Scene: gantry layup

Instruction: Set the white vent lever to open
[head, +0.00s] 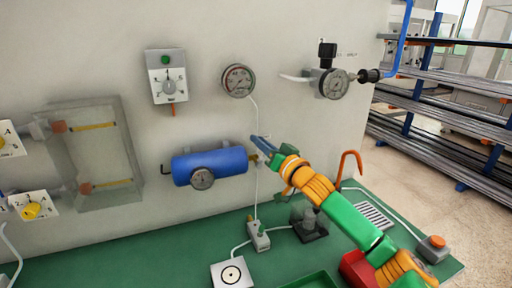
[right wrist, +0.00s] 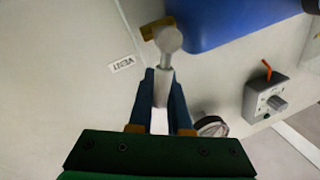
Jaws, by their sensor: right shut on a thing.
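The white vent lever (right wrist: 163,86) shows in the right wrist view, running from a round pale pivot beside a brass fitting down between my right gripper's fingers. It stands roughly crosswise to that fitting. A "VENT" label (right wrist: 122,64) is on the wall beside it. My right gripper (right wrist: 160,100) is shut on the lever, with a blue finger on each side. In the head view my right gripper (head: 262,145) is at the right end of the blue tank (head: 222,162), and the lever is mostly hidden there. My left gripper is not in view.
A gauge (head: 238,80) and a switch box (head: 167,77) are on the wall above the tank. A regulator (head: 331,82) is at upper right. An orange hook (head: 350,165) stands behind my right arm. The green bench (head: 130,262) holds a white target plate (head: 232,273) and small fixtures.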

